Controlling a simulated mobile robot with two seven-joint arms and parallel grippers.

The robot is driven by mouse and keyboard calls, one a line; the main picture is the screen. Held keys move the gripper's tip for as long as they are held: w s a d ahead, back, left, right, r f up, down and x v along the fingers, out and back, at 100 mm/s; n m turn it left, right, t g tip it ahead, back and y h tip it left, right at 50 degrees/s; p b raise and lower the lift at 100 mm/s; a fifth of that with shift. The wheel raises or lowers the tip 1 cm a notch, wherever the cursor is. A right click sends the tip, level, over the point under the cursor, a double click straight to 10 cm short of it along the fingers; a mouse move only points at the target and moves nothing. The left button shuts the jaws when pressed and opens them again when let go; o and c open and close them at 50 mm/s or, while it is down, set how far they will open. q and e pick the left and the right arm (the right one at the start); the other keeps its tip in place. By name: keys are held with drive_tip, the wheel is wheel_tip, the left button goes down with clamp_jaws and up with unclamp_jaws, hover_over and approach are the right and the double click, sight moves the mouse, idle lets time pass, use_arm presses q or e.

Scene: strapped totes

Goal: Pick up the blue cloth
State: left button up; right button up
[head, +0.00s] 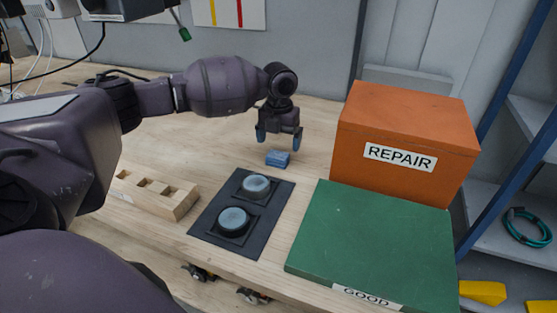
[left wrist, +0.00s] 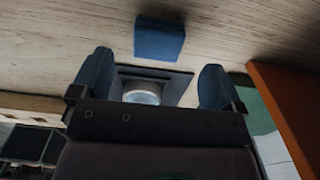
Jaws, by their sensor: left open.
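The blue cloth (head: 278,158) is a small folded block lying on the wooden table, just behind the dark mat. It also shows in the left wrist view (left wrist: 159,42), beyond and between the fingertips. My left gripper (head: 279,140) is open and empty, pointing down above the cloth and a little behind it. Its two blue fingertips stand apart in the left wrist view (left wrist: 155,82). The gripper does not appear to touch the cloth. My right gripper is not in view.
A dark mat (head: 203,229) holds two round glass-like dishes (head: 256,186). A wooden block with slots (head: 180,207) lies at left. An orange REPAIR box (head: 385,178) and a green GOOD box (head: 370,240) stand at right. Bare table lies left of the cloth.

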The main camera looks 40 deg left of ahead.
sight(278, 155)
use_arm(q)
drive_tip(key=shift+s+a+f, duration=0.1)
drive_tip(key=shift+f, duration=1.35)
drive_tip(key=shift+s+f, duration=0.1)
drive_tip(key=shift+f, duration=1.3)
drive_tip(key=shift+c, duration=0.4)
drive_tip(key=c, duration=0.9)
drive_tip(key=shift+r, duration=0.15)
wheel_tip(278, 155, up, 20)
drive_tip(key=p, duration=0.1)
drive_tip(key=shift+p, duration=0.3)
